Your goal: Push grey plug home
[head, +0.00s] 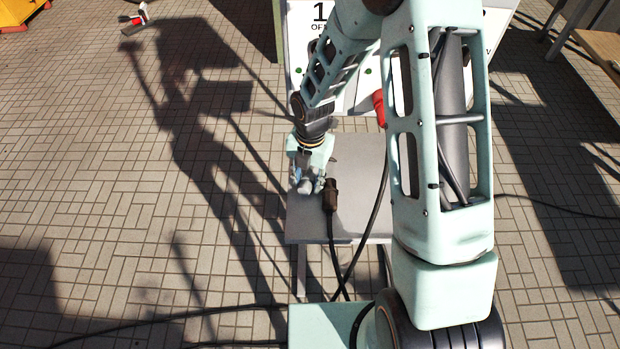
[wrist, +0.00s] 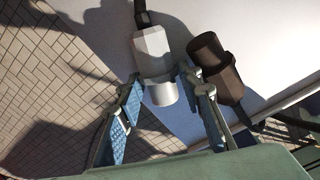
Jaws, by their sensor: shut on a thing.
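The grey plug (wrist: 153,52) has a light faceted body, a silver round end and a dark cable end. In the wrist view it lies between the fingertips of my gripper (wrist: 158,80), which is shut on it. The silver end points back towards the palm. In the head view my gripper (head: 306,182) is low over a small grey table (head: 355,160), and I cannot clearly tell the plug from the fingers there. No socket for the plug can be made out; my arm hides part of the board behind.
A black plug (wrist: 217,70) lies close beside the right finger; in the head view this black plug (head: 330,196) has a cable running towards me. A white board (head: 302,40) with markings stands behind the table. A red part (head: 379,106) shows beside my arm.

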